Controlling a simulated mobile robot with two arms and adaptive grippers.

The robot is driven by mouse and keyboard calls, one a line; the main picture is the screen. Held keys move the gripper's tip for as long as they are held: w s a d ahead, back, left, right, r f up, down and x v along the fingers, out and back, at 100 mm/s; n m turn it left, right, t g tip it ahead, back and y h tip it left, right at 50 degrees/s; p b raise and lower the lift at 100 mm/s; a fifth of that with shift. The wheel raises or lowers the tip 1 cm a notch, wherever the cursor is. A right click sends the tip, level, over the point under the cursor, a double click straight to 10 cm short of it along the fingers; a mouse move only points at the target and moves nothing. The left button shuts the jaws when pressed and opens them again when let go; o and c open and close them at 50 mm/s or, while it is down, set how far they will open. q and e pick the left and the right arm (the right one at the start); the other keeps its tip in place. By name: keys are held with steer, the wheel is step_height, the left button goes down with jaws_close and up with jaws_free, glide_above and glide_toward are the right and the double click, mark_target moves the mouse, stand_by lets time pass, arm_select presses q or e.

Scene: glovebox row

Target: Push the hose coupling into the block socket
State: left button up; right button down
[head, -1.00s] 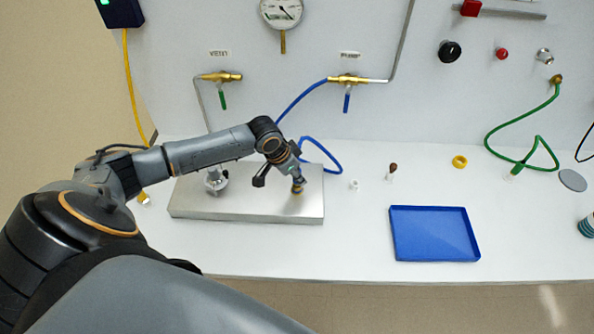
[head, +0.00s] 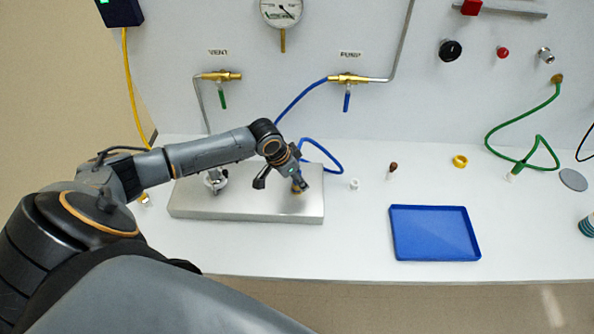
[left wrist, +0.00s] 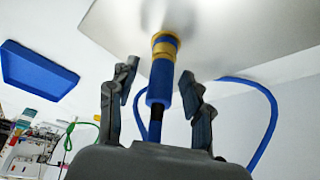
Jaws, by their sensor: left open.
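The metal block (head: 240,205) lies flat on the bench; its plate (left wrist: 215,35) is close in the left wrist view. A brass ring (left wrist: 164,45) stands at the plate, in line with the blue hose coupling (left wrist: 160,82). The coupling's end meets the brass part; I cannot tell how deep it sits. My left gripper (head: 299,182) is over the block's right part. In the left wrist view, its open fingers (left wrist: 160,88) stand on either side of the coupling, with gaps showing. The blue hose (left wrist: 273,115) loops to the right. My right gripper is out of view.
A clamp-like fitting (head: 215,180) stands on the block's left. A yellow ring (head: 460,161) and small parts lie behind. The wall holds valves and a gauge (head: 281,10).

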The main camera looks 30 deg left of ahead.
arm_select(q)
steer(key=v, duration=1.2)
steer(key=shift+f, duration=0.1)
